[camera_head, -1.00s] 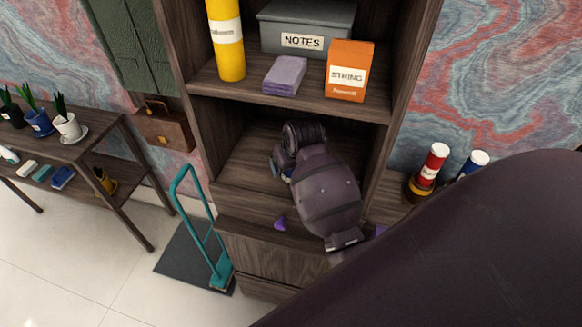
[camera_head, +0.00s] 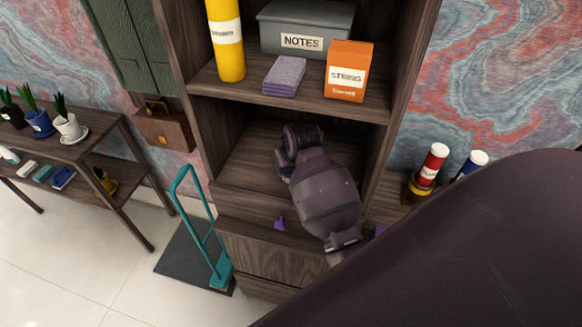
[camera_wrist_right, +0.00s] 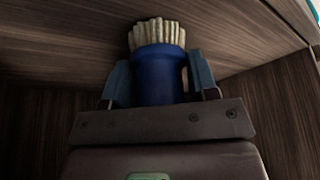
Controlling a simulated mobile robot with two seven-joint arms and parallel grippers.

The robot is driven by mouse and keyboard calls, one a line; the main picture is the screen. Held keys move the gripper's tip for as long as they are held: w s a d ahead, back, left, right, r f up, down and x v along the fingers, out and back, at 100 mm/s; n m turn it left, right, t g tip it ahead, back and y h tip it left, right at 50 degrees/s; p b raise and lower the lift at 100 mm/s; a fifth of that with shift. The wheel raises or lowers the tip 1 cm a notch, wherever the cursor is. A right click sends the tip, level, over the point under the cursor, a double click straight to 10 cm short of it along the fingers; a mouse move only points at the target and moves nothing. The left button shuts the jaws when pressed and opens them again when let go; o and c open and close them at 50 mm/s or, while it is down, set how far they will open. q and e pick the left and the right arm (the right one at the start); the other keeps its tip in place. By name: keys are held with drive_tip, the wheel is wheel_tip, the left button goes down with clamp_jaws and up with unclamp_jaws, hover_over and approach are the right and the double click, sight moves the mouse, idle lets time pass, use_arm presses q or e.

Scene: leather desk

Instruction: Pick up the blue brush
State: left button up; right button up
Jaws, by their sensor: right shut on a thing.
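The blue brush (camera_wrist_right: 157,78) shows in the right wrist view, with a blue body and pale cream bristles pointing away from the gripper. My right gripper (camera_wrist_right: 160,88) has one finger on each side of the blue body and is shut on it. In the head view my right arm reaches into the lower open compartment of the shelf unit. There my wrist hides most of the gripper and the brush. My left gripper is not in either view.
The wooden shelf unit (camera_head: 180,75) holds a yellow tube (camera_head: 226,45), a grey notes box (camera_head: 300,25), a purple block (camera_head: 285,76) and an orange string box (camera_head: 348,70) above my wrist. A small purple thing (camera_head: 280,223) lies near the lower ledge. A teal trolley (camera_head: 183,205) stands left.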

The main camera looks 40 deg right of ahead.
drive_tip(key=shift+r, duration=0.1)
drive_tip(key=shift+r, duration=0.55)
drive_tip(key=shift+v, duration=1.15)
drive_tip(key=s+a, duration=0.1)
drive_tip(key=s, duration=0.7)
drive_tip(key=s+a+b, duration=0.1)
drive_tip(key=s+a, duration=0.1)
drive_tip(key=s, duration=0.6)
drive_tip(key=shift+s+a, duration=0.3)
drive_tip(key=shift+s, duration=0.05)
drive_tip(key=shift+r, duration=0.1)
